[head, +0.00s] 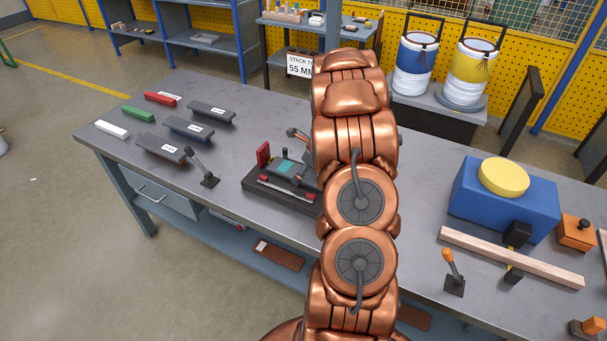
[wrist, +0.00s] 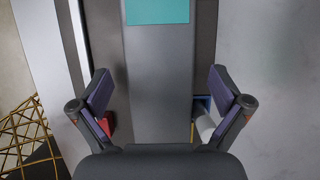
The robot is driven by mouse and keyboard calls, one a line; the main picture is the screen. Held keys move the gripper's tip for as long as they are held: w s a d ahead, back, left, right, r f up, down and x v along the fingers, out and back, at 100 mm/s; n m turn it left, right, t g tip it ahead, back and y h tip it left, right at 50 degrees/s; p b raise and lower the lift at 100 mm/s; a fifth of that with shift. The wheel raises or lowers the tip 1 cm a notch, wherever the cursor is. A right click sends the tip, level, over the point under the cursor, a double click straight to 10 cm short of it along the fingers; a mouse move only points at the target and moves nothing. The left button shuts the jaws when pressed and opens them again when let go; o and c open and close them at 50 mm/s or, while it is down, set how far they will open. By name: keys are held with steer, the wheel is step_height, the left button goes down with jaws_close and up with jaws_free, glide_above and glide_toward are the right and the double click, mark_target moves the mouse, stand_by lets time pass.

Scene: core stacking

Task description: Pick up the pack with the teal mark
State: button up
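The pack with the teal mark (head: 284,168) lies in a dark fixture (head: 252,187) on the workbench, partly hidden by my arm in the head view. In the wrist view a grey pack with a teal patch (wrist: 158,12) runs up the middle of the picture. My gripper (wrist: 160,92) is open, with one finger on each side of this grey pack and a visible gap on both sides. The head view does not show the gripper clearly, as my arm covers that area. I cannot tell the gripper's height above the pack.
Dark labelled packs (head: 188,128) and red (head: 162,98), green (head: 138,113) and white (head: 112,129) bars lie on the left of the bench. A lever clamp (head: 205,168) stands near them. A blue block (head: 502,205) and wooden bar (head: 510,257) are at right.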

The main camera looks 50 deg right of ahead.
steer(key=c, duration=1.8)
